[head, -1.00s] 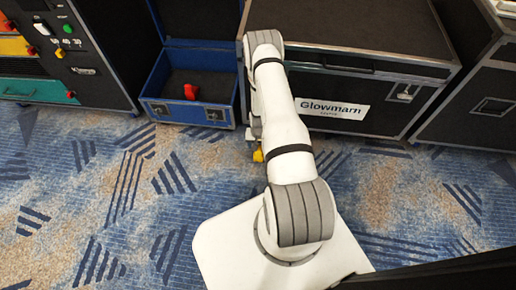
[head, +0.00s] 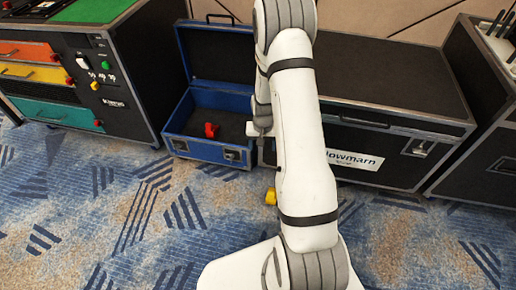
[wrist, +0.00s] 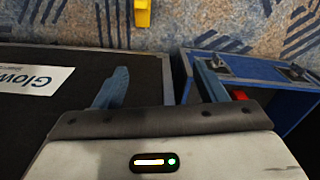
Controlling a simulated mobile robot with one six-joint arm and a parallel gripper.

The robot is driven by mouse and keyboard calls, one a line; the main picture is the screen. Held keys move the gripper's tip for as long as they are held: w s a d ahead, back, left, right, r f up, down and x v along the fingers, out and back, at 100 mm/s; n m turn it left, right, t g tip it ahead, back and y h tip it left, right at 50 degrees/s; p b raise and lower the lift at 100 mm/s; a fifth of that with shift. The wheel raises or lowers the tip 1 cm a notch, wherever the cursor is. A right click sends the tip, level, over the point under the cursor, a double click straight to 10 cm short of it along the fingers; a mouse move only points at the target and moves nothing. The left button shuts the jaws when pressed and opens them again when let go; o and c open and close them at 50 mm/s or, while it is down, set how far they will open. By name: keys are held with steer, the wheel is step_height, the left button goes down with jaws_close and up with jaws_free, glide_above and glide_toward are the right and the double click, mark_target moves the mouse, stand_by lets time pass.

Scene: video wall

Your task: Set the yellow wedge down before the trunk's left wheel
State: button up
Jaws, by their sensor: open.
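The yellow wedge (head: 270,197) lies on the carpet before the left end of the black trunk (head: 395,85) labelled Glowmarn. It also shows at the top of the wrist view (wrist: 142,14), cut off by the picture edge. My arm and the trunk's shadow hide the left wheel, so I cannot tell whether the wedge touches it. My gripper (wrist: 160,85) is open and empty, its blue-grey fingers spread. It is raised above the wedge and apart from it, by the trunk's front left corner in the head view (head: 260,130).
An open blue case (head: 209,155) with a red object (head: 211,130) inside stands left of the trunk. A black drawer cabinet (head: 125,95) is farther left, another black case (head: 490,120) at the right. The patterned carpet (head: 110,220) in front is clear.

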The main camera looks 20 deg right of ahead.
steer(key=s+a+r+n, duration=0.1)
steer(key=s+a+r, duration=0.25)
steer(key=r, duration=0.65)
steer(key=s+a+r+n, duration=0.15)
steer(key=s+r, duration=0.25)
steer(key=r, duration=0.5)
steer(key=s+a+r+n, duration=0.1)
steer(key=s+a+r, duration=0.2)
steer(key=s+r, duration=0.2)
steer(key=s+a+r+n, duration=0.1)
steer(key=s+a+r, duration=0.1)
steer(key=s+r, duration=0.3)
steer(key=s, duration=0.4)
steer(key=shift+s+a+r+t, duration=0.25)
steer(key=shift+s+a+t, duration=0.15)
